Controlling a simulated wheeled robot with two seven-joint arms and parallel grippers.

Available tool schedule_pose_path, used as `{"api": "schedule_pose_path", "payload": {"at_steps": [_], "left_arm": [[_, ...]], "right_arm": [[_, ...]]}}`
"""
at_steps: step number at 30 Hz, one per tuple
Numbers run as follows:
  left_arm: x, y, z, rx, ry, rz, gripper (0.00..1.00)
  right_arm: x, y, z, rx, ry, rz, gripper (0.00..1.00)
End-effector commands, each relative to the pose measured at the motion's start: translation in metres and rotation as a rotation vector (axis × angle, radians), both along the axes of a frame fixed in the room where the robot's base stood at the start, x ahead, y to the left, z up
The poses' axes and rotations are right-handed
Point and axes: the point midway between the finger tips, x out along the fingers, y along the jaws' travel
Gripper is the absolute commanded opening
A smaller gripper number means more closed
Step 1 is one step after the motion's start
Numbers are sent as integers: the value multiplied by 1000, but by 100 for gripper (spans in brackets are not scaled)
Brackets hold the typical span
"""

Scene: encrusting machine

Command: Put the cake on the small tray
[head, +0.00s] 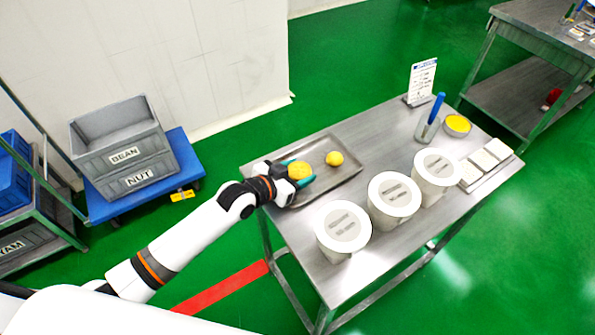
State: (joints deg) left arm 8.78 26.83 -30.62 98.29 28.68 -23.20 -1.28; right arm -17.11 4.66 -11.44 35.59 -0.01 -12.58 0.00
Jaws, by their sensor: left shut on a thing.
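A small round yellow cake (299,170) is between the teal fingertips of my left gripper (301,175), which is shut on it. The gripper is over the left end of the small metal tray (346,143) on the steel table. Whether the held cake touches the tray is hard to tell. A second yellow cake (334,158) sits on the tray, a little right of the gripper. My right gripper is not in view.
Three white-lidded containers (343,227) line the table's front. A cup with a blue item (428,127), a yellow bowl (457,125), a sign (421,82) and white blocks on a tray (485,162) stand right. Grey BEAN and NUT bins (124,148) are left.

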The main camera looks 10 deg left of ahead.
Motion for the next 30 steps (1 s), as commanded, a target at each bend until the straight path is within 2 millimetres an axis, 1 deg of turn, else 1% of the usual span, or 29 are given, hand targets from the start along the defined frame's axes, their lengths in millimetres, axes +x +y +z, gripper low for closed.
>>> {"api": "schedule_pose_path", "payload": {"at_steps": [6,9,10,13,14,21,24,26,30], "left_arm": [[0,0,0,-1,-2,0,32],[0,0,-3,-1,-1,0,32],[0,0,-3,-1,-1,0,59],[0,0,-2,-1,-1,0,75],[0,0,-2,-1,-1,0,78],[0,0,-2,-1,-1,0,78],[-1,1,2,1,0,0,78],[-6,4,2,1,0,0,78],[-27,16,12,2,0,-2,78]], "right_arm": [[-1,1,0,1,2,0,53],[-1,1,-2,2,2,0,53],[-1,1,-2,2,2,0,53],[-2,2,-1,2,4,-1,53],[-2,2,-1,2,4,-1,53],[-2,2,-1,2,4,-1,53],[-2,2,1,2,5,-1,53],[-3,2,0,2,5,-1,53],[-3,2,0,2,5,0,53]]}}
